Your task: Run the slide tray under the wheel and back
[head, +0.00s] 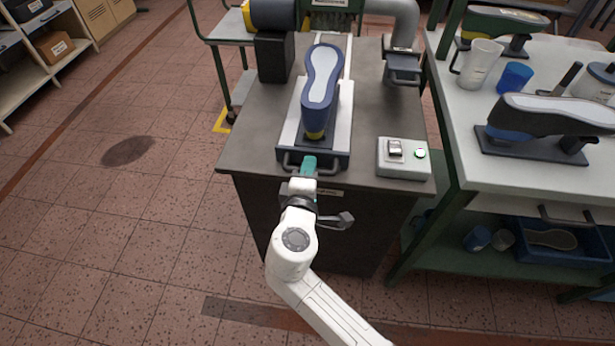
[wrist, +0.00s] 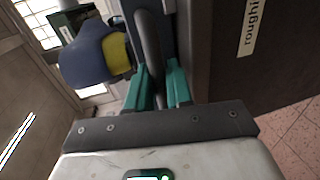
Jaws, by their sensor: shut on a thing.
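The slide tray (head: 343,118) is a pale metal plate with a dark front end on the dark bench top. A blue and grey shoe last (head: 322,85) with a yellow end lies sole-up on it. My gripper (head: 308,166) is at the tray's front, with its teal fingers shut on the dark handle (head: 291,163). In the wrist view the handle bar (wrist: 150,45) runs between the fingers (wrist: 160,82), and the last (wrist: 85,52) shows at upper left. A yellow and dark machine part (head: 272,14) stands at the back; the wheel itself cannot be made out.
A switch box (head: 404,172) with a lit green lamp sits on the bench (head: 250,130), right of the tray. A grey pipe (head: 400,20) rises behind. The right-hand table (head: 470,160) holds another last (head: 555,113) and cups. The floor at left is clear.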

